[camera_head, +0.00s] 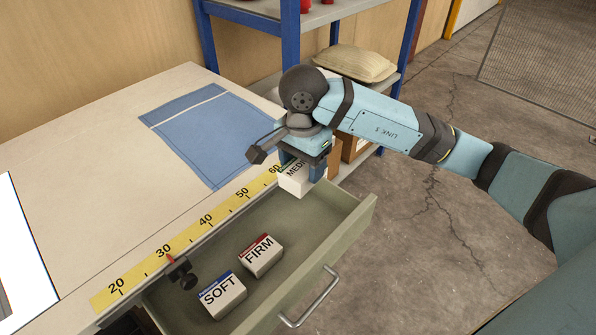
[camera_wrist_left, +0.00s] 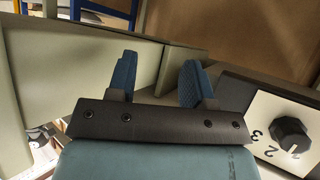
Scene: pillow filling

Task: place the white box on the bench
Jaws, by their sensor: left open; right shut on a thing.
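The white box (camera_head: 296,183), lettered "MEDI…" with the rest hidden, is in my right gripper (camera_head: 306,163) in the head view. The gripper is shut on it and holds it above the far end of the open drawer, by the bench's front edge. The bench (camera_head: 90,165) has a pale top with a yellow measuring strip along its front edge. My left gripper (camera_wrist_left: 160,80) shows in the left wrist view, with its two blue fingers apart and nothing between them. It is not seen in the head view.
The open drawer (camera_head: 352,215) holds a SOFT box (camera_head: 221,296) and a FIRM box (camera_head: 261,256). A blue cloth (camera_head: 212,135) lies on the bench. A shelf with a pillow (camera_head: 357,62) stands behind. A dial (camera_wrist_left: 290,134) is right in the left wrist view.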

